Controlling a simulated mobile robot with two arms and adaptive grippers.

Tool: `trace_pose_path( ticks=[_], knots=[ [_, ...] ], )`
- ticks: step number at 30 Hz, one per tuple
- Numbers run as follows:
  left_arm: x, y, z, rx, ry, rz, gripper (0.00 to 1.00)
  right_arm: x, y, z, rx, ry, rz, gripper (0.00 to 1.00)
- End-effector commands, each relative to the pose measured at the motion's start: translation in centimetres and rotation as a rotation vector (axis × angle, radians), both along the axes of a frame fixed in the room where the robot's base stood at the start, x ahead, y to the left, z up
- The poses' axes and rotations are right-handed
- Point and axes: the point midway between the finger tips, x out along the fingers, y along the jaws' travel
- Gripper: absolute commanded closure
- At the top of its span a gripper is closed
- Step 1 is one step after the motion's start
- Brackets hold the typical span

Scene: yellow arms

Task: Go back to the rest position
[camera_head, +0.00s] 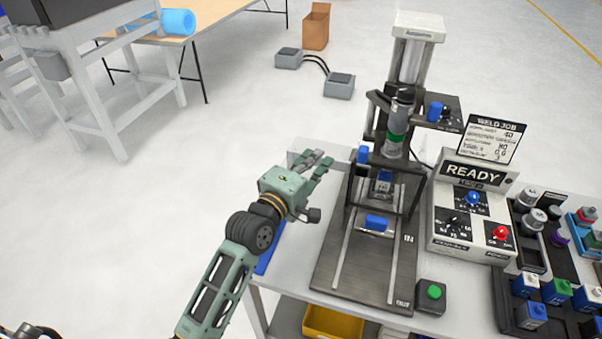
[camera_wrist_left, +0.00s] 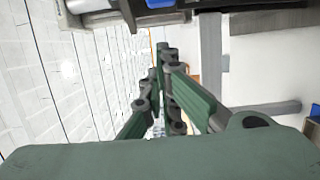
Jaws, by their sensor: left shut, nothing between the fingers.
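My left gripper (camera_head: 320,165) is green with dark joints. In the head view it is held over the left edge of the workbench (camera_head: 300,262), left of the welding press (camera_head: 390,160), and its fingers point toward the upper right. In the left wrist view its green fingers (camera_wrist_left: 163,85) are closed together with nothing between them. My right gripper does not show clearly in either view; only a dark piece is at the lower left corner of the head view.
The press has a blue-handled slide (camera_head: 376,223) at its base. A control box reading READY (camera_head: 465,205), a green button (camera_head: 434,292) and trays of small parts (camera_head: 530,255) stand to the right. A yellow bin (camera_head: 332,322) sits below.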

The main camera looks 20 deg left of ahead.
Motion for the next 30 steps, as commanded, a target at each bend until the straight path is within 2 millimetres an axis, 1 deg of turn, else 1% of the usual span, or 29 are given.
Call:
trace_pose_path(
  ticks=[1,3,6,8,14,17,19,20,22,23,24,26,27,29,30],
  knots=[
    [-1.0,0.3,-0.4,0.001,0.000,0.001,1.00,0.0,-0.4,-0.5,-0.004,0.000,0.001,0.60],
    [-2.1,0.7,-0.4,0.002,0.002,0.002,1.00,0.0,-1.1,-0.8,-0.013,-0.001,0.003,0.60],
    [-3.5,1.1,-0.3,0.001,0.001,0.002,1.00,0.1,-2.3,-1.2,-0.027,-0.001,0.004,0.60],
    [-4.1,1.3,-0.2,0.001,0.001,0.001,1.00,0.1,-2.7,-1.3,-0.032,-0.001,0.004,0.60],
    [-4.9,1.5,0.0,0.001,0.001,0.002,1.00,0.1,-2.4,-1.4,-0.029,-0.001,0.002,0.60],
    [-5.2,1.4,-0.6,0.031,0.013,-0.002,1.00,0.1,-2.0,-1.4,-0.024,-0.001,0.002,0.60],
    [-6.1,1.2,-2.0,0.115,0.048,-0.016,1.00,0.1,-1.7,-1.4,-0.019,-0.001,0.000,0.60],
    [-6.8,1.1,-3.1,0.171,0.074,-0.026,1.00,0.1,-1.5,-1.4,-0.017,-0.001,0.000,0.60],
    [-9.1,0.9,-6.1,0.351,0.146,-0.067,1.00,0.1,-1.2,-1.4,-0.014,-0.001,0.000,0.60],
    [-10.4,0.9,-7.6,0.443,0.184,-0.093,1.00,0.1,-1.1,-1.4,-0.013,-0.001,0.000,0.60],
    [-12.4,1.0,-9.7,0.574,0.236,-0.136,1.00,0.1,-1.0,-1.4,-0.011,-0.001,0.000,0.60],
    [-15.6,1.4,-12.5,0.764,0.312,-0.213,1.00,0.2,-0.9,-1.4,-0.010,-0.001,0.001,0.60],
    [-17.6,1.9,-14.0,0.874,0.356,-0.267,1.00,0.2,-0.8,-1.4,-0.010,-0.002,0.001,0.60],
    [-20.3,2.5,-15.8,1.007,0.412,-0.342,1.00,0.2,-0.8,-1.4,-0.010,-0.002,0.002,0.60],
    [-22.0,2.9,-16.7,1.082,0.444,-0.392,1.00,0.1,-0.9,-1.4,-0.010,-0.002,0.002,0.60]
  ],
)
